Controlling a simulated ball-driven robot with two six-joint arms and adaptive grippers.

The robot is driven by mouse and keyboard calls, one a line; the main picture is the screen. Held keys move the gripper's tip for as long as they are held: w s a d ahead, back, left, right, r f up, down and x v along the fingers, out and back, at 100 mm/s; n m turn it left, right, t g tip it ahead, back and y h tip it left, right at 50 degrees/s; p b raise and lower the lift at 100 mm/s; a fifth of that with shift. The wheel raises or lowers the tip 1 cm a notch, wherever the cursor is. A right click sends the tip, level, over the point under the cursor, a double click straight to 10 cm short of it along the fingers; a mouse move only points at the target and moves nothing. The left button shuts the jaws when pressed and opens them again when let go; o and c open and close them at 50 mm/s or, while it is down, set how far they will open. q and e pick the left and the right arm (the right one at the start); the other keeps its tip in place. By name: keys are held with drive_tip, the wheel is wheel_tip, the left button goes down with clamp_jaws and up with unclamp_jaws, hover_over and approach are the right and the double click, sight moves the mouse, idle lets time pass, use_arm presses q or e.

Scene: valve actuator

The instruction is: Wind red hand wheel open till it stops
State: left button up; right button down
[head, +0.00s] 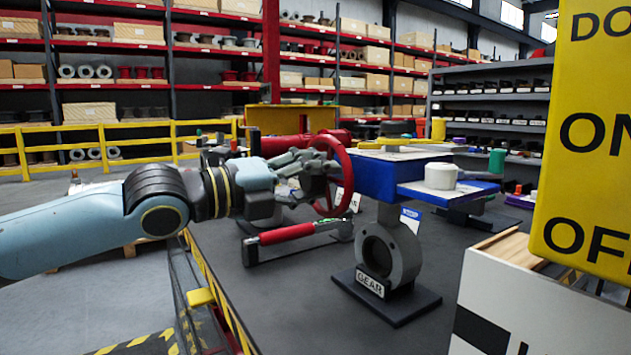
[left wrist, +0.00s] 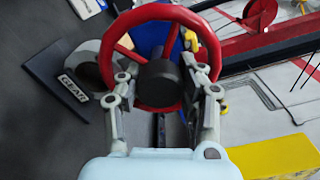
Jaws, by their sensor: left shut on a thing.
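The red hand wheel (head: 333,160) stands upright on the left side of the blue gear actuator (head: 375,174). My left gripper (head: 312,168) reaches it from the left and is shut on it. In the left wrist view, the wheel (left wrist: 205,35) shows face on with its dark hub (left wrist: 158,83), and the two fingers of my left gripper (left wrist: 162,95) lie at its lower left and lower right. The grey valve body (head: 390,252) under the actuator carries a "GEAR" label (head: 370,284). My right gripper is not in view.
A red-handled lever (head: 287,234) lies low in front of the wheel. A yellow sign (head: 590,130) and a white box (head: 515,305) fill the right side. Other valve units stand behind on the dark table (head: 290,285). A yellow railing (head: 95,140) and shelves are farther back.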

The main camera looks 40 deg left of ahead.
use_arm(q)
drive_tip(key=n, duration=0.3)
drive_tip(key=shift+n, duration=0.4)
drive_tip(key=n, duration=0.3)
drive_tip(key=shift+n, duration=0.3)
drive_tip(key=n+p, duration=0.1)
drive_tip(key=n, duration=0.2)
drive_tip(key=shift+n, duration=0.3)
drive_tip(key=n+p, duration=0.1)
drive_tip(key=n, duration=0.3)
drive_tip(key=shift+r+n, duration=0.1)
drive_tip(key=shift+n, duration=0.2)
drive_tip(key=n+p, duration=0.1)
drive_tip(key=n, duration=0.3)
drive_tip(key=n+p, duration=0.1)
drive_tip(key=n, duration=0.3)
drive_tip(key=shift+a, duration=0.1)
drive_tip(key=n+p, duration=0.1)
drive_tip(key=n, duration=0.3)
drive_tip(key=shift+n, duration=0.3)
drive_tip(key=shift+n+p, duration=0.55)
drive_tip(key=shift+n, duration=1.35)
